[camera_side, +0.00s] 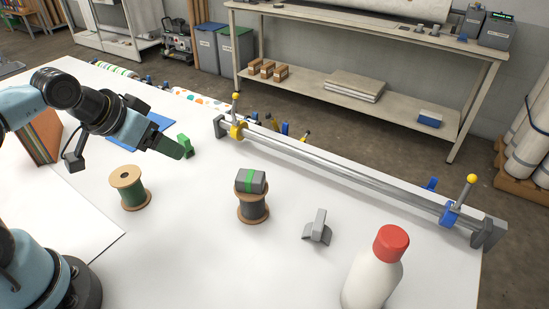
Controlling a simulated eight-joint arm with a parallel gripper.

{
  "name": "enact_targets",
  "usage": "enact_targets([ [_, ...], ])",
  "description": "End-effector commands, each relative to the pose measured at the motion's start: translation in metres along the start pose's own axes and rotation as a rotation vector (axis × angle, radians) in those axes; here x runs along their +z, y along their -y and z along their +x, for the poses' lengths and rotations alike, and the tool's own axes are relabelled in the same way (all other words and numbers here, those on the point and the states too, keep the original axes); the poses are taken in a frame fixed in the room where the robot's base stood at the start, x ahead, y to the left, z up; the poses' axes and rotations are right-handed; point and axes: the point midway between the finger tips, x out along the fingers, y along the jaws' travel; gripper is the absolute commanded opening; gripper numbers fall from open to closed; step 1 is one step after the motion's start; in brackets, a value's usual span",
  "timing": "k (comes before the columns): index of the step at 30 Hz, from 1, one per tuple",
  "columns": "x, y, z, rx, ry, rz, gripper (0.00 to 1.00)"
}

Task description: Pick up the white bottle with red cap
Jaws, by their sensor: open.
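The white bottle (369,283) with a red cap (391,243) stands upright on the white table near the front right; its base is cut off by the bottom edge of the picture. My gripper (172,150) is at the upper left, raised above the table, far to the left of the bottle and apart from it. Its jaws are open, and I see nothing held in them.
A green spool (130,189), a dark spool (252,207) with a grey and green block (251,181) on top, and a grey clamp-like piece (318,228) stand between my gripper and the bottle. A metal rail (340,172) with upright yellow-knobbed levers runs along the table's far edge.

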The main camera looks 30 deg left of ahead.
Motion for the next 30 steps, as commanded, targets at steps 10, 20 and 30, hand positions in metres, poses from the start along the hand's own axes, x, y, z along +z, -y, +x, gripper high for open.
enact_targets([
  [10, -0.001, -0.004, 0.001, 0.015, 0.001, -0.025, 0.71],
  [20, -0.020, -0.108, 0.010, 0.364, 0.159, -0.676, 0.71],
  [30, -0.023, -0.242, -0.010, 0.610, 0.780, -1.495, 0.71],
])
